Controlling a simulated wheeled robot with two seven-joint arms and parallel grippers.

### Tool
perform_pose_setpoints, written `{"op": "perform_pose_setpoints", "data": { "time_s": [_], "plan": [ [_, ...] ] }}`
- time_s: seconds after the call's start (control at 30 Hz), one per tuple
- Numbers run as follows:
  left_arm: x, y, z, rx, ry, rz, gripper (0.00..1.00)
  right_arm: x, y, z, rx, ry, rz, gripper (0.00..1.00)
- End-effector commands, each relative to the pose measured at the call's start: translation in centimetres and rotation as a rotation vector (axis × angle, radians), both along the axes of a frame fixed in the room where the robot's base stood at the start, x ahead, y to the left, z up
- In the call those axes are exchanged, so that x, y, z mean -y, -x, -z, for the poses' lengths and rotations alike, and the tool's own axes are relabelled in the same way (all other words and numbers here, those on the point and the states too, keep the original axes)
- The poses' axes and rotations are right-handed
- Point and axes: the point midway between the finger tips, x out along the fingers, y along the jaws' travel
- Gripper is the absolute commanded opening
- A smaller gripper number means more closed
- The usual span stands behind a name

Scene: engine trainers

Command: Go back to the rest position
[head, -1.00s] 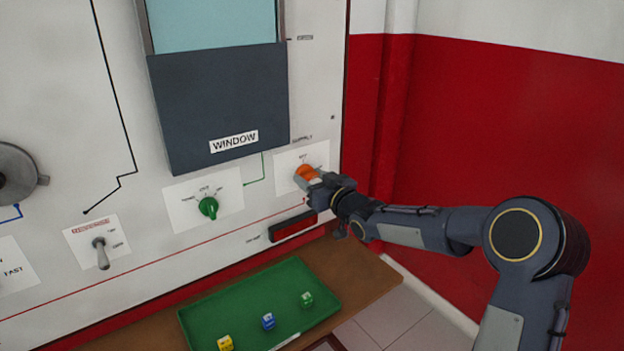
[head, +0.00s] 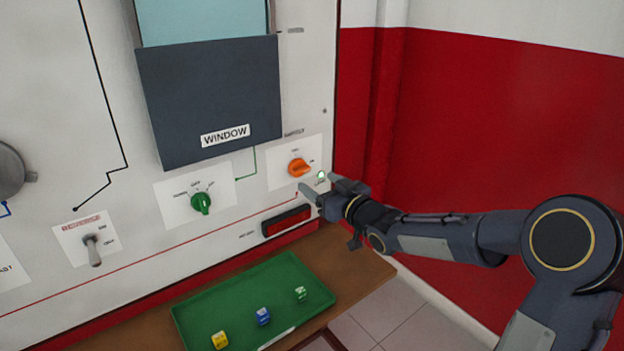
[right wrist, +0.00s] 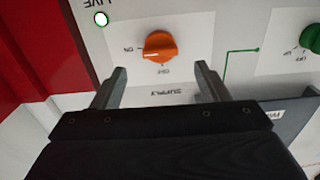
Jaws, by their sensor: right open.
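My right gripper (head: 318,184) is open and empty, just in front of the panel, below and to the right of the orange supply knob (head: 299,168). In the right wrist view the two fingers (right wrist: 162,88) stand apart, with the orange knob (right wrist: 160,46) beyond their tips and not touched. A small lamp (head: 321,175) marked LIVE glows pale green beside the knob; it also shows in the right wrist view (right wrist: 101,19). My left gripper is not in view.
The panel carries a green knob (head: 201,203), a toggle switch (head: 92,249) and a dark window cover (head: 209,105). A green tray (head: 240,291) with yellow, blue and green dice lies on the brown table (head: 345,268) below. A red wall (head: 480,130) stands at the right.

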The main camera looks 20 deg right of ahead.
Motion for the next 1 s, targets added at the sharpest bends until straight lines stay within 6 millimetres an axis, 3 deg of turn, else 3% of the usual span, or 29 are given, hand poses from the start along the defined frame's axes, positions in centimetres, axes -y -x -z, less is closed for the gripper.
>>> {"op": "perform_pose_setpoints", "data": {
  "time_s": [0.53,0.67,0.77,0.83,0.97,1.0],
  "plan": [
    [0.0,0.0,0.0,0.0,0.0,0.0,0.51,0.3,0.8,0.0,0.0,0.0,0.0,0.68],
    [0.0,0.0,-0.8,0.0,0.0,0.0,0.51,0.7,1.8,-1.2,-0.041,0.019,0.031,0.68],
    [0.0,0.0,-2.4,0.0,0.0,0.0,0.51,2.0,4.5,-2.9,-0.146,0.051,0.107,0.68],
    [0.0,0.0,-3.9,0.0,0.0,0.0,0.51,3.1,7.8,-4.0,-0.258,0.067,0.176,0.68],
    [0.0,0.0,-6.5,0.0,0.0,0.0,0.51,4.5,16.1,-4.6,-0.512,0.047,0.278,0.68],
    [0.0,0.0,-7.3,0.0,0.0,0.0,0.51,4.5,18.9,-4.5,-0.591,0.032,0.295,0.68]
  ]
}}
